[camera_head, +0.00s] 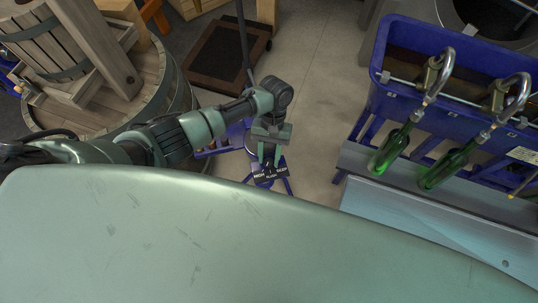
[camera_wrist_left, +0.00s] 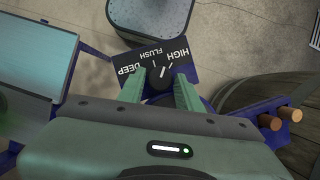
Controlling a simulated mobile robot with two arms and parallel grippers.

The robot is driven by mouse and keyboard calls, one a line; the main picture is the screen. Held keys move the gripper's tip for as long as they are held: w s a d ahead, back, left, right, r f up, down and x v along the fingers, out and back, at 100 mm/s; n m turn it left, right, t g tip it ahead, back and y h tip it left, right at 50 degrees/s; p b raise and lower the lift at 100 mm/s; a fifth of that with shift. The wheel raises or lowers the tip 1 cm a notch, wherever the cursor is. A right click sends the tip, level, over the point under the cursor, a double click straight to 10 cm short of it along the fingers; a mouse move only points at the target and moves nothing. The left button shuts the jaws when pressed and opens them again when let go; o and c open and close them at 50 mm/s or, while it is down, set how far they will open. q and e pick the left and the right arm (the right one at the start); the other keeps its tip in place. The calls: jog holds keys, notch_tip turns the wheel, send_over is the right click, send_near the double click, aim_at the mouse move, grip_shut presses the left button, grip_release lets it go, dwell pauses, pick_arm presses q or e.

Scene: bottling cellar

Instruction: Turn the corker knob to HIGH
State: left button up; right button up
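The corker's dark dial plate (camera_head: 271,174) lies below my left gripper (camera_head: 269,160) in the head view. In the left wrist view the plate (camera_wrist_left: 183,62) reads upside down, with DEEP at the left, FLUSH in the middle and HIGH at the right. The small dark corker knob (camera_wrist_left: 159,84) sits between the two green fingers of my left gripper (camera_wrist_left: 161,84). The fingers are apart, with a gap around the knob. A short white line shows near the knob's top, leaning toward the FLUSH–HIGH side; its exact setting is hard to tell. My right gripper is out of view.
A blue filler trough (camera_head: 400,98) with green bottles (camera_head: 392,148) under its spouts stands at the right. A wooden press (camera_head: 95,110) stands at the left. A dark-topped platform (camera_head: 228,55) lies behind. Bare floor (camera_head: 318,100) shows between corker and trough.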

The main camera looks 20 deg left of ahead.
pick_arm(q)
jog(key=shift+o, duration=0.9)
jog(key=shift+b+v, duration=0.7)
jog(key=shift+v, duration=3.25)
